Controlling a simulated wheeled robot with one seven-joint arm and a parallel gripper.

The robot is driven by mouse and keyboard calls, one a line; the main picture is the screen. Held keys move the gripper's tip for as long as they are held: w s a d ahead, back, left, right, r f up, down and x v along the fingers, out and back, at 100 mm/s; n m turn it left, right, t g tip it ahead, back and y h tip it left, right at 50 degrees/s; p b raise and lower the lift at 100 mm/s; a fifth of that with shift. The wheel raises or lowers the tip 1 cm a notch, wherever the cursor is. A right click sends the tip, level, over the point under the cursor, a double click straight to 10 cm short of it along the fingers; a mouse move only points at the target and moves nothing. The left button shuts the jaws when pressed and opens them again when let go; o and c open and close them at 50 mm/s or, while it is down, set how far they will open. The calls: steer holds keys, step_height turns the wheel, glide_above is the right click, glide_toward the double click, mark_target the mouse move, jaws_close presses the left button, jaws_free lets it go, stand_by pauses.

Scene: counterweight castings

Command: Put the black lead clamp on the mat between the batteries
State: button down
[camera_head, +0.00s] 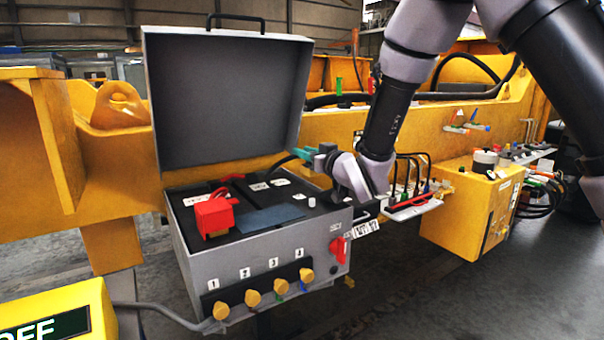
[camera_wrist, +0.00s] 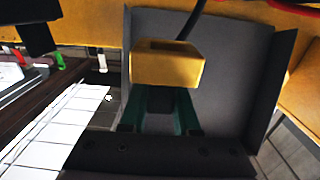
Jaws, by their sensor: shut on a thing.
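My gripper (camera_head: 310,155) is at the right rear of the open grey case, above its edge, with green fingers. In the wrist view, the green fingers (camera_wrist: 160,112) are shut on a yellow block with a dark lead rising from it, which I take as the black lead clamp (camera_wrist: 165,68). In the head view a black lead runs left from the gripper, and the clamp itself is hard to make out. A blue mat (camera_head: 268,218) lies in the case between dark batteries with white labels (camera_head: 258,187). The mat looks bare.
A red block (camera_head: 214,216) with a red lead stands left of the mat. The case lid (camera_head: 225,95) stands open behind. Yellow knobs (camera_head: 252,298) and a red switch (camera_head: 338,248) sit on the case. A white tray (camera_head: 412,208) and yellow box (camera_head: 470,210) are at right.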

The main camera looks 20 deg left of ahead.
steer(key=s+a, duration=0.5)
steer(key=s, duration=0.1)
steer(key=shift+s+a+f, duration=0.1)
steer(key=shift+f, duration=2.1)
steer(key=shift+s+a+f, duration=0.1)
steer(key=shift+f, duration=2.1)
steer(key=shift+f, duration=0.15)
steer(key=c, duration=0.6)
jaws_free()
steer(key=shift+c, duration=0.2)
